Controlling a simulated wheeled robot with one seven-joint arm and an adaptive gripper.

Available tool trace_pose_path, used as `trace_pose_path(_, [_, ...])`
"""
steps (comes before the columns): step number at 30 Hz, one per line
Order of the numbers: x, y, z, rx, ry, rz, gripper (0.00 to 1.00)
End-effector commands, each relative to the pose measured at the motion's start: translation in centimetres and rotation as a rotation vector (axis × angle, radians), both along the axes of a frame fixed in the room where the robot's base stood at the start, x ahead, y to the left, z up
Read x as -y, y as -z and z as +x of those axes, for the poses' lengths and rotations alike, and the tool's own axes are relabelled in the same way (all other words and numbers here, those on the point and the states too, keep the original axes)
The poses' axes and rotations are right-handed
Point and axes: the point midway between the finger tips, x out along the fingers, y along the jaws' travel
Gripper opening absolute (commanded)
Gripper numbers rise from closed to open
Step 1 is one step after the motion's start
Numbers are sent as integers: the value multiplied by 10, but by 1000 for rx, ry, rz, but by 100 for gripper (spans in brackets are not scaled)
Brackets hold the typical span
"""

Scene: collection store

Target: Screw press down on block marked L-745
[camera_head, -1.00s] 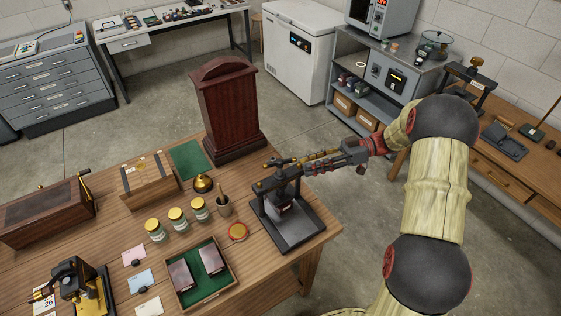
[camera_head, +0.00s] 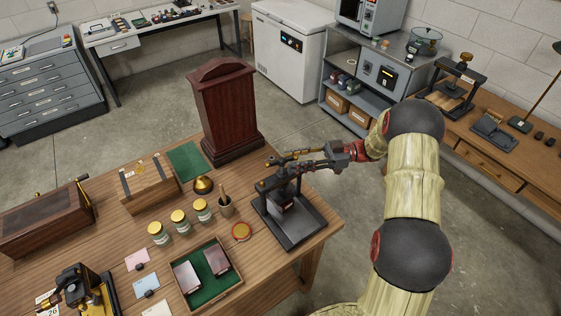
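The black screw press (camera_head: 300,232) stands at the right end of the wooden table, with a flat base and a brass-ended handle (camera_head: 284,159) on top. A dark block (camera_head: 283,202) sits under its screw; I cannot read a label on it. My gripper (camera_head: 308,164) reaches in from the right at handle height, beside or on the handle. I cannot tell if its fingers touch or grip it. Two dark reddish blocks (camera_head: 187,277) (camera_head: 216,260) lie in the green-lined tray (camera_head: 211,306), their labels unreadable.
A tall dark-red wooden case (camera_head: 226,108) stands behind the press. Another press (camera_head: 455,90) is on the far right bench.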

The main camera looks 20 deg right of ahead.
Motion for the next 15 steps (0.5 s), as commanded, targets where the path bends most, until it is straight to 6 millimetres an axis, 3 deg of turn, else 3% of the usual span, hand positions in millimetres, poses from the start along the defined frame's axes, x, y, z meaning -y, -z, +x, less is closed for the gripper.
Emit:
trace_pose_path(6, [-32,-1,3,1,-3,-1,35])
trace_pose_path(15, [-44,0,5,1,0,-1,35])
